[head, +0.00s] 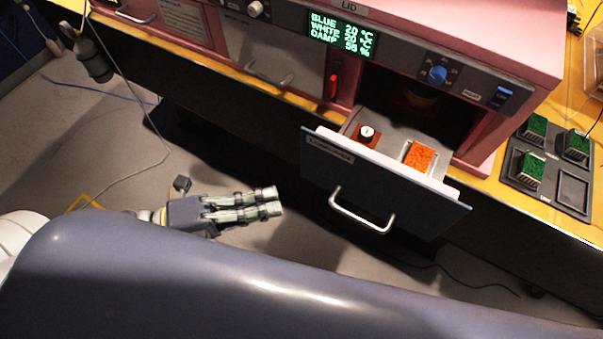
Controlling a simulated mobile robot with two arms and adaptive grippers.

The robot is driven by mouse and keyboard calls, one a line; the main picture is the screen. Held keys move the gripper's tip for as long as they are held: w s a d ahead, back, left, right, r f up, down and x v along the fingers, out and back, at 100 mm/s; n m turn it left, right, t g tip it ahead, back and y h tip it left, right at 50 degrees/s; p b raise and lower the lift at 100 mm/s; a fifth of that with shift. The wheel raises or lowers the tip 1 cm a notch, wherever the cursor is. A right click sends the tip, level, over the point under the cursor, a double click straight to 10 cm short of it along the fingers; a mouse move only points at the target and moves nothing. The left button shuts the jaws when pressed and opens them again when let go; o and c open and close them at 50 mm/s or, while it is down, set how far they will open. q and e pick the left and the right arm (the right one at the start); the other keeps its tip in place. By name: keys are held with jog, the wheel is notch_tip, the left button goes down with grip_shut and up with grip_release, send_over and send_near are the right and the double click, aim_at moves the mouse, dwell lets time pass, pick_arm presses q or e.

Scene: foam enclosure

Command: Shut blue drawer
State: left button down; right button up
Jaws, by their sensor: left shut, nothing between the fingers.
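The blue drawer (420,198) is pulled out of the pink machine in the head view, with a blue-grey front and a silver bar handle (361,211). Inside it are an orange block (420,157) in a light frame and a brown piece with a white round top (366,134). My left gripper (280,201) is shut and empty, to the left of the drawer front and apart from it, its fingers pointing right. My right gripper is not in view.
The pink machine (520,45) stands on a wooden bench, with a display (342,33) and a blue knob (437,74). A closed grey drawer (262,52) is left of the open one. A dark tray (540,188) with green blocks lies at right. Cables cross the floor.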

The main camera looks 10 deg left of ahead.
pick_arm(q)
jog(key=shift+w+d+p, duration=0.7)
jog(key=shift+w+d, duration=0.55)
jog(key=shift+w, duration=0.3)
jog(key=shift+w+d+p, duration=0.7)
jog(key=shift+w+d, duration=0.55)
jog(key=shift+w, duration=0.25)
jog(key=w+d, duration=0.2)
jog(key=w, duration=0.4)
jog(key=w+d, duration=0.2)
jog(key=w, duration=0.5)
jog(key=w+d, duration=0.1)
jog(key=w, duration=0.6)
jog(key=shift+d, duration=0.4)
jog(key=shift+w+b, duration=0.15)
jog(key=shift+b, duration=0.15)
jog(key=shift+r, duration=0.1)
jog(key=shift+a, duration=0.1)
jog(key=v, duration=1.2)
